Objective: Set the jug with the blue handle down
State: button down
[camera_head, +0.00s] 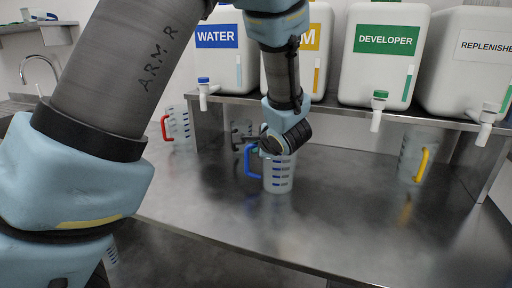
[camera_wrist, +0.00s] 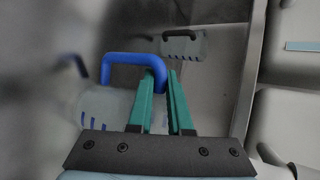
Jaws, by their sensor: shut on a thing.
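The jug with the blue handle (camera_head: 279,178) is upright in the middle of the head view, over the steel counter. Its blue handle (camera_head: 251,161) points left, and blue marks run down its clear side. My gripper (camera_head: 262,143) is at the jug's upper handle side; its fingertips are hard to make out there. In the wrist view, the green fingers of my gripper (camera_wrist: 164,88) are shut on the jug by its blue handle (camera_wrist: 125,60). The jug's pale body (camera_wrist: 103,106) shows left of the fingers. I cannot tell whether its base touches the counter.
A steel shelf (camera_head: 345,108) behind holds several white tanks with spouts. A red-handled jug (camera_head: 181,124) stands back left, a dark-handled jug (camera_head: 242,132) behind my gripper, and a yellow-handled jug (camera_head: 413,157) at right. The counter (camera_head: 350,225) is clear in front and to the right.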

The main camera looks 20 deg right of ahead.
jog(key=c, duration=0.8)
grip_release()
jog(key=shift+f, duration=0.1)
jog(key=shift+c, duration=0.2)
